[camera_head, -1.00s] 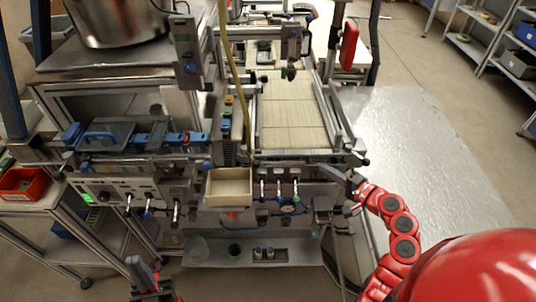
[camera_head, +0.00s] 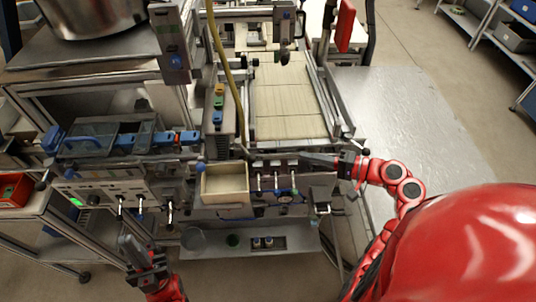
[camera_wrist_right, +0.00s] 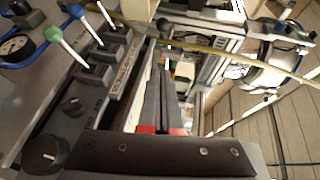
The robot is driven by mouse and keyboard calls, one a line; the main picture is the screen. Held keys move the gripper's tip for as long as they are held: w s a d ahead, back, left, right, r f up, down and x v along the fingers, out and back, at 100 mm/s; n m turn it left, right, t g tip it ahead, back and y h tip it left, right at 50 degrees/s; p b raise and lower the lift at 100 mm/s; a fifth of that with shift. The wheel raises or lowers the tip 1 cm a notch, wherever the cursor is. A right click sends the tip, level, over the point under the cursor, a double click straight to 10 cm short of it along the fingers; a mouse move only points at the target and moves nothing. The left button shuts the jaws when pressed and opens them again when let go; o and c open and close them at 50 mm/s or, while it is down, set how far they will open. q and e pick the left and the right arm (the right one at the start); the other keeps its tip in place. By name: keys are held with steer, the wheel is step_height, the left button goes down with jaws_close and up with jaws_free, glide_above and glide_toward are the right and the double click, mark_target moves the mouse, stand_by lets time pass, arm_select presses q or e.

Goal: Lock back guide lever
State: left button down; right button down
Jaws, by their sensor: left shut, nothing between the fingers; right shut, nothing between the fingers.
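The machine's front panel in the head view carries several small silver levers (camera_head: 276,180) below the tiled conveyor bed. I cannot tell which part is the back guide lever. My right gripper (camera_head: 304,159) is shut and empty, its fingers pointing left along the front rail just above these levers. In the right wrist view the closed dark fingers (camera_wrist_right: 160,101) point along the rail; levers with a green knob (camera_wrist_right: 52,33) and a blue knob (camera_wrist_right: 76,12) stand at upper left, apart from them. My left gripper (camera_head: 127,243) is shut and empty at lower left, below the left control panel.
A cream open box (camera_head: 225,196) sits at the machine's front centre. A yellow hose (camera_head: 228,70) hangs over the middle. Blue-handled parts (camera_head: 85,145) stand at left. A red bin (camera_head: 14,190) is at the far left. A bare metal plate (camera_head: 410,120) lies to the right.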

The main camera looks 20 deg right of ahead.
steer(key=p, duration=0.3)
glide_toward(247, 151)
steer(key=w+d, duration=0.1)
steer(key=w, duration=0.2)
steer(key=a, duration=0.1)
steer(key=a+p, duration=0.1)
steer(key=a+f, duration=0.1)
steer(key=shift+s+a+p, duration=0.15)
steer(key=shift+s+p, duration=0.15)
steer(key=shift+p, duration=0.05)
